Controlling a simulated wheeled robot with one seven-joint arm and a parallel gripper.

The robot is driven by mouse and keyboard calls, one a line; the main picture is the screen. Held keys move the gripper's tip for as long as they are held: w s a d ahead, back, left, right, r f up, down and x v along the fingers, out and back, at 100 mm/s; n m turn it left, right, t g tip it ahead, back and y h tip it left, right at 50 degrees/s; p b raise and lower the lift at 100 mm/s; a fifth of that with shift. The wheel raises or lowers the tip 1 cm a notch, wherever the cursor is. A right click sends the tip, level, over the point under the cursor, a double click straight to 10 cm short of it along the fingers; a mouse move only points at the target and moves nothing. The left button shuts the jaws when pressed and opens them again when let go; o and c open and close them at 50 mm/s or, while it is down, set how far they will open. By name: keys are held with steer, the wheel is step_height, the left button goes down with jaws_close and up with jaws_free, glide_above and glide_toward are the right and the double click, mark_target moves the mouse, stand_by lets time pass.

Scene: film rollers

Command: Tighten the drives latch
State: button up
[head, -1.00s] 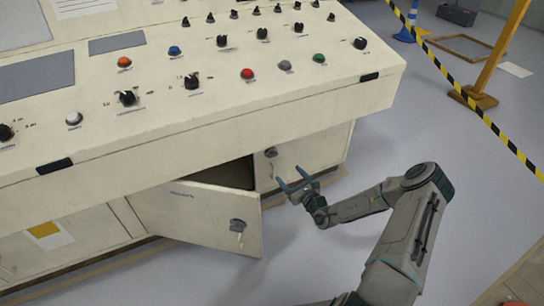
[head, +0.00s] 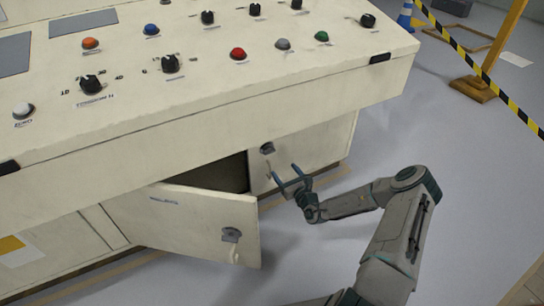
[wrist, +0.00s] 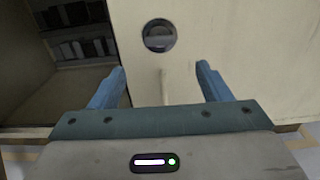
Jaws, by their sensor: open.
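The closed cabinet door (head: 315,145) under the console has a round grey latch (head: 267,149) near its left edge. In the wrist view, this latch (wrist: 159,36) is above and between my fingers, with a pale handle or key (wrist: 164,84) hanging below it. My gripper (head: 281,171) is open and empty in front of this door. Its two blue fingers also show in the wrist view (wrist: 160,68), apart from the latch. The neighbouring door (head: 185,222) stands open, with its own latch (head: 232,235) and an unreadable blue label.
The console (head: 210,95) with knobs and coloured buttons overhangs the doors. The open door juts out left of my gripper. A dark compartment with stacked items (wrist: 80,35) shows at left in the wrist view. Grey floor (head: 480,200) is free at right.

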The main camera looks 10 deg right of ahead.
mark_target(270, 153)
steer(key=shift+b+x, duration=1.95)
steer(key=shift+x, duration=3.9)
steer(key=shift+a, duration=0.1)
steer(key=shift+c, duration=0.3)
steer(key=c, duration=0.9)
